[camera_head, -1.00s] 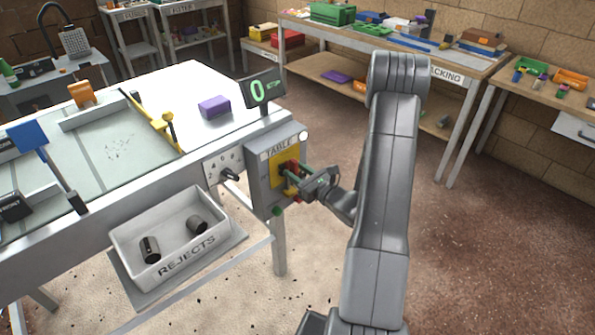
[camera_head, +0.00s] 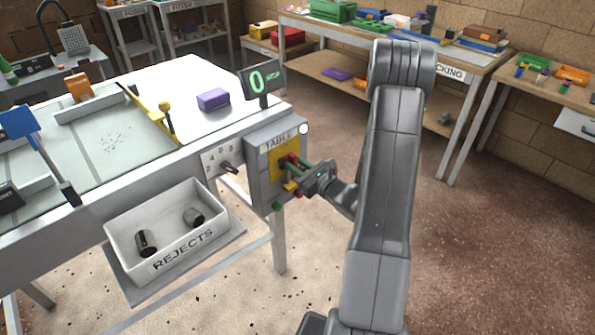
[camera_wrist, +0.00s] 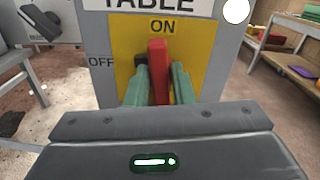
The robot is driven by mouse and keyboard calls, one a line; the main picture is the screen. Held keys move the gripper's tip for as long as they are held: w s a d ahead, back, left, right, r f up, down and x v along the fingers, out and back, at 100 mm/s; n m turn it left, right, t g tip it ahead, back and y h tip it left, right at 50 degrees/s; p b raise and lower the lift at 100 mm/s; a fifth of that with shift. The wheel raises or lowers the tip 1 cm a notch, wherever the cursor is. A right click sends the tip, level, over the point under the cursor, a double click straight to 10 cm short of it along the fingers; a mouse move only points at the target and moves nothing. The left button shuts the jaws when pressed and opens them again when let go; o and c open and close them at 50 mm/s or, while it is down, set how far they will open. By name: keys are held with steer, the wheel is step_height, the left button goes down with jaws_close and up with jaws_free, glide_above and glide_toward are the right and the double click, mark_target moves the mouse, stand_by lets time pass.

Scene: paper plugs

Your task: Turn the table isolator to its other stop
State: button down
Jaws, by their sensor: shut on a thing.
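The table isolator is a grey box (camera_head: 264,150) labelled TABLE on the bench's right end. In the wrist view its yellow plate (camera_wrist: 203,42) has ON at the top and OFF at the left. Its red handle (camera_wrist: 158,60) stands nearly upright, pointing at ON. My gripper (camera_wrist: 158,90) is shut on this handle, with a green finger on either side. In the head view my gripper (camera_head: 292,173) reaches the box from the right, and the handle is partly hidden by the fingers.
A black selector knob (camera_head: 229,168) sits on a numbered panel left of the isolator. A green-lit display (camera_head: 263,80) stands above it. The white REJECTS bin (camera_head: 180,245) holds two dark cylinders below. Open floor lies right of my arm.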

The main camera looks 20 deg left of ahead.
steer(key=n+b, duration=0.5)
steer(key=b, duration=0.4)
steer(key=n+b, duration=0.5)
steer(key=b, duration=0.5)
steer(key=f+n+b, duration=0.1)
steer(key=n+b, duration=0.5)
steer(key=b, duration=0.3)
steer(key=shift+s+a+f+b, duration=0.1)
steer(key=shift+s+a+b, duration=0.05)
steer(key=shift+s+b, duration=0.25)
steer(key=c, duration=1.4)
jaws_free()
steer(key=shift+o, duration=0.2)
